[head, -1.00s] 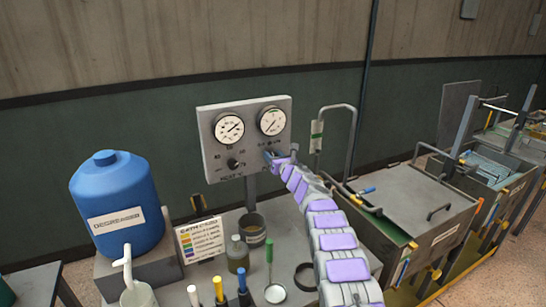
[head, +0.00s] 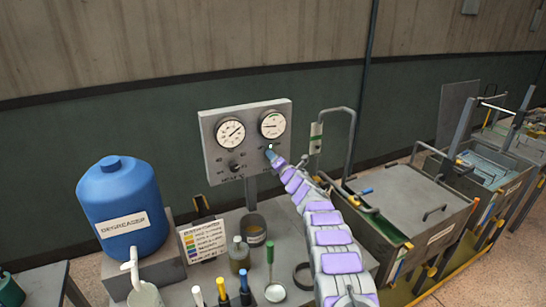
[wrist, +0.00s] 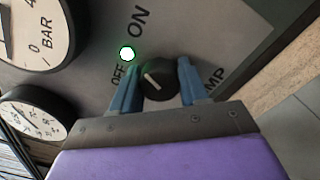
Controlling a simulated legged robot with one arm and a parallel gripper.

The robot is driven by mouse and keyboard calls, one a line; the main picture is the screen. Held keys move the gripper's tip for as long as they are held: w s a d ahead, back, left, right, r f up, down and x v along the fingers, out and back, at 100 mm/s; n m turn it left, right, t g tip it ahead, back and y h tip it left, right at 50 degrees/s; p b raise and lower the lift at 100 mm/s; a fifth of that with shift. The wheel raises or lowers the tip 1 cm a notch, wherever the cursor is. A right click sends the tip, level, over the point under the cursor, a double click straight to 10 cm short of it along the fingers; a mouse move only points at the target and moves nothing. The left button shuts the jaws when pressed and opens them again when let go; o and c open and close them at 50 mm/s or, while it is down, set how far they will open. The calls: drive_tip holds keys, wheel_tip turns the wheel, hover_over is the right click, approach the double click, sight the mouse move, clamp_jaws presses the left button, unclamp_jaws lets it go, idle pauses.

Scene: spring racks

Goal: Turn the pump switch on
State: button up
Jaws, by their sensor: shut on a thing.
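The pump switch is a round black knob (wrist: 158,84) with a white pointer line, on the grey gauge panel (head: 213,165). In the wrist view its pointer slants up and left, towards a lit white-green lamp (wrist: 127,54) between the printed OFF and ON. The lamp also shows as a bright dot in the head view (head: 270,147). My gripper (wrist: 157,83) has its two blue fingers on either side of the knob and is shut on it. In the head view my gripper (head: 271,155) is at the panel's lower right and hides the knob.
Two round gauges (head: 230,133) (head: 272,125) sit on the panel. Below are a blue degreaser drum (head: 120,205), a label card (head: 202,242), a bottle (head: 239,255) and colour-handled tools. A bent pipe (head: 352,140) rises to the right, close to my arm.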

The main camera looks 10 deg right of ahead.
drive_tip(key=shift+d+r+m, duration=0.1)
drive_tip(key=shift+d+m, duration=0.15)
drive_tip(key=shift+m, duration=0.25)
drive_tip(key=o, duration=1.1)
drive_tip(key=shift+d, duration=0.1)
drive_tip(key=shift+c, duration=0.2)
drive_tip(key=shift+s+a, duration=0.2)
drive_tip(key=shift+s, duration=0.05)
drive_tip(key=v, duration=1.7)
drive_tip(key=shift+d+b, duration=0.15)
drive_tip(key=shift+b, duration=0.15)
drive_tip(key=shift+w, duration=0.1)
